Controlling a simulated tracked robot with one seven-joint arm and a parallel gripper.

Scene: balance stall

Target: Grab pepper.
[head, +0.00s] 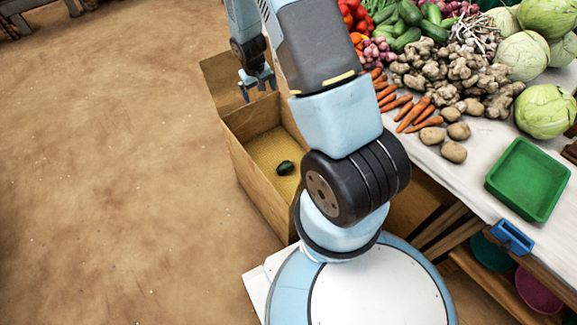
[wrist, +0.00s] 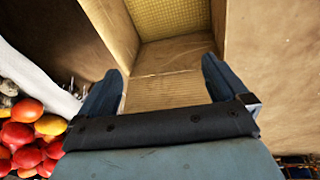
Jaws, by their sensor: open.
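A small dark green vegetable (head: 285,168), which looks like a pepper, lies on the yellowish floor of an open cardboard box (head: 240,160) beside my base. My gripper (head: 258,92) is at the far end of that box, above its open flap, apart from the green vegetable. In the wrist view my gripper (wrist: 162,66) has its two fingers spread with nothing between them. The box (wrist: 172,56) shows beyond the fingertips, with part of its yellow floor at the top. The green vegetable does not show in the wrist view. Red and orange round produce (wrist: 30,135) shows at lower left there.
A market table (head: 470,165) on the right carries carrots (head: 413,112), ginger (head: 455,70), potatoes (head: 453,152), cucumbers (head: 405,38), cabbages (head: 545,110) and an empty green tray (head: 530,180). The box walls and flap stand close to my gripper. The dirt floor (head: 110,170) on the left is clear.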

